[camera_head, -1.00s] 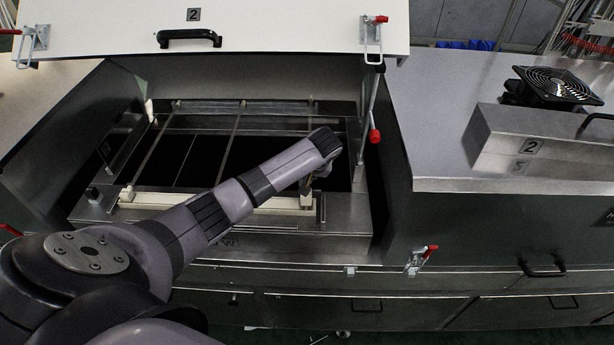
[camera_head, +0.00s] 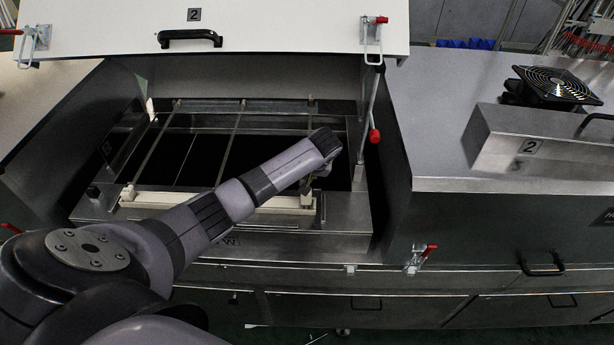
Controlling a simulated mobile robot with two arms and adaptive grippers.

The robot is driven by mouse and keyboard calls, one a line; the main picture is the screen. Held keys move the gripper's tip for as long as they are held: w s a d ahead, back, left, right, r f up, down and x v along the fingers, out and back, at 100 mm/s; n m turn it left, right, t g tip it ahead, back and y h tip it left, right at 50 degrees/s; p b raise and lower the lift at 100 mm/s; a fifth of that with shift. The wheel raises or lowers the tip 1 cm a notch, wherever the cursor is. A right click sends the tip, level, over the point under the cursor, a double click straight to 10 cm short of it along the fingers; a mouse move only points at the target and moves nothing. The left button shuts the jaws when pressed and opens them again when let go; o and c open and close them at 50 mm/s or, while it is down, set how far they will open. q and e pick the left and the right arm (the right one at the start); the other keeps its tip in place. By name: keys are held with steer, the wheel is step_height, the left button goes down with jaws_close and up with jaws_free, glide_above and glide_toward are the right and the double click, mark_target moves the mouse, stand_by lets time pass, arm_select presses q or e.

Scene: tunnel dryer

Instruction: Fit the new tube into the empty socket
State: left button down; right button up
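My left arm reaches from the lower left over an open dryer bay. Its gripper (camera_head: 313,187) points down at the right end of the cream front rail (camera_head: 160,199), mostly hidden behind my wrist; I cannot tell whether it is open, shut or holding anything. Two thin tubes, a left one (camera_head: 155,145) and a middle one (camera_head: 232,140), run from the back rail (camera_head: 210,106) to the front rail. A fitting (camera_head: 311,101) shows at the right of the back rail. Whether a tube lies in line with it is unclear. My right gripper is not in view.
A metal box (camera_head: 520,140) marked 2 and a black fan (camera_head: 555,85) sit on the right-hand top. The bay's interior is dark.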

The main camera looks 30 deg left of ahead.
arm_select(q)
steer(key=shift+p, duration=0.35)
steer(key=shift+f+b, duration=0.7)
steer(key=shift+f, duration=0.85)
steer(key=c, duration=1.6)
jaws_free()
steer(key=v, duration=1.2)
steer(key=shift+s, duration=0.1)
